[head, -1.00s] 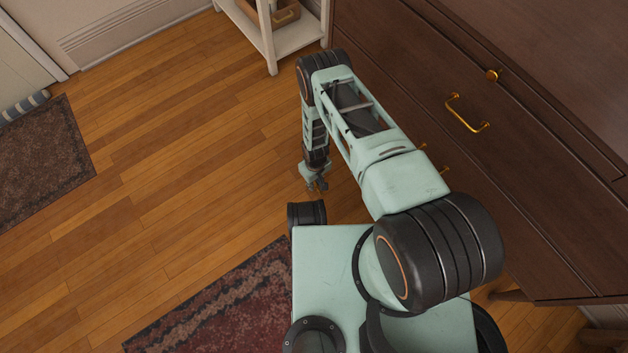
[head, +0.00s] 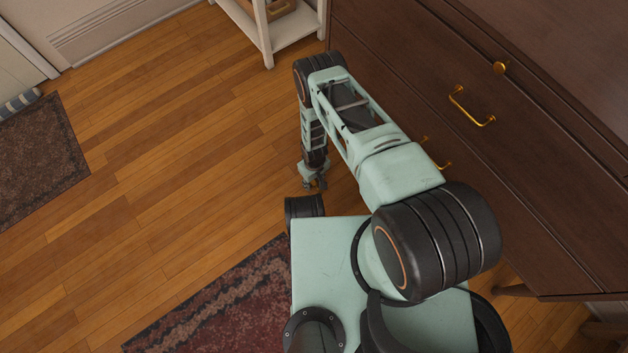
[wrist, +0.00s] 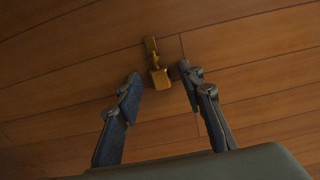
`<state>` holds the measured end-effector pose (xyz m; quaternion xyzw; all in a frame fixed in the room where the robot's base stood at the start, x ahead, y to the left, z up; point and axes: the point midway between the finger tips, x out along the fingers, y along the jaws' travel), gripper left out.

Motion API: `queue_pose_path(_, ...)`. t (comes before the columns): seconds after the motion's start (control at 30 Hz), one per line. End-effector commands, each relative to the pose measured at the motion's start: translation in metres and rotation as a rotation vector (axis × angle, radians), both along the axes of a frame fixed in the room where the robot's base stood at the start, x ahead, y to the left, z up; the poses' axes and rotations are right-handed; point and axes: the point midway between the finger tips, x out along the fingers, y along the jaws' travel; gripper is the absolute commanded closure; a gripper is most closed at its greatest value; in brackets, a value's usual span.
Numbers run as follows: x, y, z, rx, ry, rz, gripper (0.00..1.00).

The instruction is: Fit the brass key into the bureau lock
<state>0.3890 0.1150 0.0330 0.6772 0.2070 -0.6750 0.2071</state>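A brass key (wrist: 158,77) shows in the wrist view against the wooden floorboards, just ahead of and between my fingertips, with a gap on each side. It appears to lie on the floor. My gripper (wrist: 160,75) is open and empty. In the head view my gripper (head: 313,186) hangs low, pointing down near the floor, left of the bureau; I cannot make out the key there. The dark wood bureau (head: 400,75) fills the right side. A round brass fitting (head: 500,68) sits on its upper front; I cannot tell if it is the lock.
The bureau has brass pull handles (head: 471,106). A white shelf stand (head: 268,40) with a basket stands at the back. A dark red rug (head: 215,305) lies in front, and a brown mat (head: 40,160) at far left. The floor between is clear.

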Motion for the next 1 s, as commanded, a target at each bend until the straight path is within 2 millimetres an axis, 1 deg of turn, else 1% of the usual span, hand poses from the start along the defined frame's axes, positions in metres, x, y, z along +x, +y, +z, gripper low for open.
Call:
queue_pose_path(0.17,0.0,0.0,0.004,0.001,-0.001,0.0,0.64)
queue_pose_path(0.27,0.001,0.0,0.022,0.0,-0.002,0.0,0.64)
queue_pose_path(0.5,0.001,0.0,0.076,0.0,-0.002,0.0,0.64)
queue_pose_path(0.6,0.001,0.0,0.095,0.001,-0.001,0.0,0.64)
queue_pose_path(0.7,0.0,0.0,0.11,0.001,-0.001,0.0,0.64)
queue_pose_path(0.83,0.0,0.0,0.12,0.0,0.0,0.0,0.64)
queue_pose_path(1.0,0.0,0.0,0.124,0.0,0.0,0.0,0.64)
